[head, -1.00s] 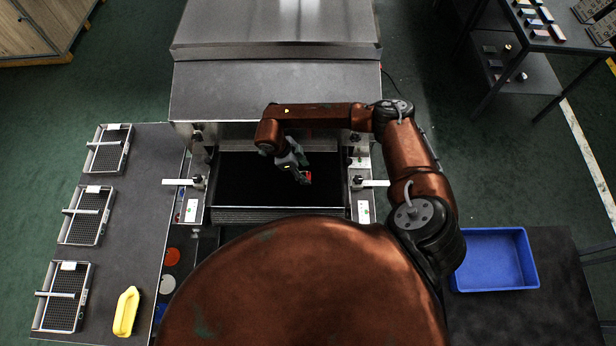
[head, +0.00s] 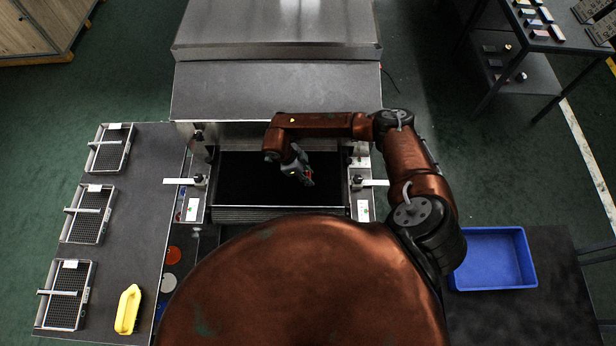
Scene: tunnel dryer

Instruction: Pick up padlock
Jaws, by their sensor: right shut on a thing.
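The padlock (head: 309,175) shows as a small red patch between the fingers of my right gripper (head: 307,180). Most of it is hidden by the fingers. My right gripper is shut on it, over the black conveyor belt (head: 245,180) at the mouth of the dryer. I cannot tell how far above the belt it is. My left gripper is not in view.
The steel dryer housing (head: 275,90) stands behind the belt, with side brackets on both sides. On the left, a table (head: 140,220) holds mesh trays (head: 88,215) and a yellow object (head: 128,310). A blue bin (head: 495,258) sits on the right table.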

